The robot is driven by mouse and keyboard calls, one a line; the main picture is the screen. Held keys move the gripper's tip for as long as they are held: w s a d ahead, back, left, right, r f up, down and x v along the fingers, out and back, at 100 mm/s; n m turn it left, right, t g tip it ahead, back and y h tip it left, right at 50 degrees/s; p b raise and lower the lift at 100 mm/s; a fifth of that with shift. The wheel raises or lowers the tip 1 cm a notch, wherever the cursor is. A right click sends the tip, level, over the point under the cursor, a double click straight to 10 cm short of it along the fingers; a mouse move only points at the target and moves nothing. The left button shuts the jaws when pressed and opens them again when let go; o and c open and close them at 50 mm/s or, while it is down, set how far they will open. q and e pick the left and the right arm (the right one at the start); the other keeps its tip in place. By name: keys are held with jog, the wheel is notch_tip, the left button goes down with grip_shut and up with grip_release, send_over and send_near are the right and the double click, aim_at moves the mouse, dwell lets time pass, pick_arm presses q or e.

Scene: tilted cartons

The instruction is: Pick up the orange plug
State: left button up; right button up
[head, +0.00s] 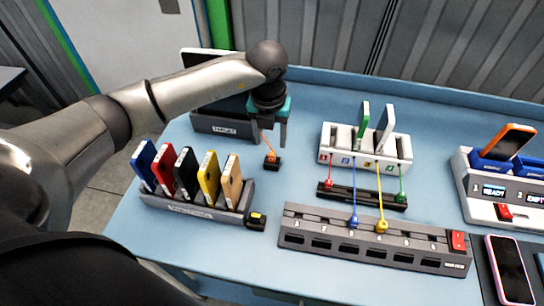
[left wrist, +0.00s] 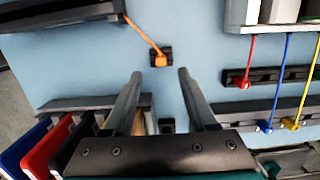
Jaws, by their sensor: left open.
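The orange plug (head: 271,157) sits in a small black block on the blue table, with an orange cable running up from it toward the dark tablet stand. It also shows in the left wrist view (left wrist: 160,60), ahead of the fingertips and roughly centred between them. My left gripper (head: 269,140) points down above the table, just behind and above the plug. Its two fingers (left wrist: 160,76) are apart with nothing between them. The gripper partly hides the cable in the head view. My right gripper is not in view.
A rack (head: 180,208) of several coloured phones stands front left of the plug. A white dock (head: 350,158) and a black strip (head: 345,194) with coloured cables are to the right. A grey numbered socket bar (head: 330,222) lies in front. Bare table surrounds the plug's block.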

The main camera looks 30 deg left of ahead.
aim_at(272, 153)
pick_arm(q)
jog(key=shift+w+f, duration=0.2)
jog(key=shift+f, duration=1.25)
jog(key=shift+w+f, duration=0.2)
jog(key=shift+f, duration=1.25)
grip_shut()
